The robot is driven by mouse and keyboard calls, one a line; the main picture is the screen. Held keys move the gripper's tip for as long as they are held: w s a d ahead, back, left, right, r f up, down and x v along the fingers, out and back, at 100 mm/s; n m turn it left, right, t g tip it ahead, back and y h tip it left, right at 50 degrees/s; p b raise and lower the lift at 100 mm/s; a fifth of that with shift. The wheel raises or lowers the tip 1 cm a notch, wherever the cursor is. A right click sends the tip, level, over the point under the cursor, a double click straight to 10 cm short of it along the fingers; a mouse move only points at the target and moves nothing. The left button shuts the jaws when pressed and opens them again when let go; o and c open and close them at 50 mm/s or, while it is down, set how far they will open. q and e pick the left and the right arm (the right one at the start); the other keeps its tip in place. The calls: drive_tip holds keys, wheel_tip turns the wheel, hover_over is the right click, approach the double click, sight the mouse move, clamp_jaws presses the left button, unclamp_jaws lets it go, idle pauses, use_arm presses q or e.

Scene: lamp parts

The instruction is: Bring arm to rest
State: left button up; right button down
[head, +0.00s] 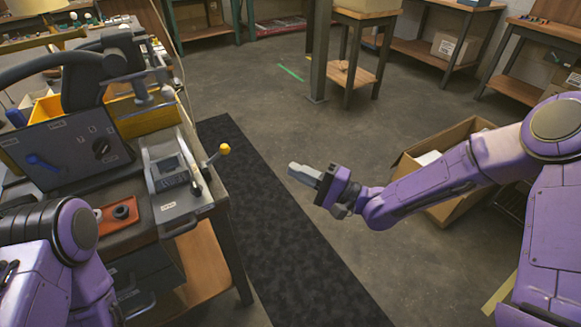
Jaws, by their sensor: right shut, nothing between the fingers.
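My right arm (425,190) comes in from the right edge and reaches out bent over the open floor. My right gripper (304,174) is at its end, pointing left, shut and empty, above the dark floor mat and to the right of the workbench. It touches nothing that I can see. Part of my left arm (75,225) shows at the lower left, in front of the workbench. My left gripper is not visible.
The workbench (140,235) at left carries a grey machine panel (65,150), a grey device (170,175) with a yellow-knobbed lever and a yellow bin (45,107). An open cardboard box (405,168) stands on the floor behind my right arm. A dark mat (250,190) runs beside the bench.

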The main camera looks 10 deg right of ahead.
idle(0.4)
drive_tip(key=s+d+f+g+h, duration=0.1)
drive_tip(key=s+d+f+h, duration=0.2)
drive_tip(key=f+h, duration=0.3)
drive_tip(key=s+d+f+n+h+p, duration=0.1)
drive_tip(key=s+d+f+h, duration=0.2)
drive_tip(key=f, duration=0.5)
drive_tip(key=s+d+f+g+h, duration=0.1)
drive_tip(key=s+d+f+h, duration=0.3)
drive_tip(key=f, duration=0.3)
drive_tip(key=s+d+f+n+g+h+p, duration=0.1)
drive_tip(key=s+d+f+g+h, duration=0.2)
drive_tip(key=s, duration=0.7)
drive_tip(key=s+d+f+n+g+h+p, duration=0.1)
drive_tip(key=s+d+f+g, duration=0.3)
drive_tip(key=s, duration=0.7)
drive_tip(key=shift+s+d+f+n+h, duration=0.15)
drive_tip(key=shift+f+n+h, duration=0.3)
drive_tip(key=shift+h, duration=0.45)
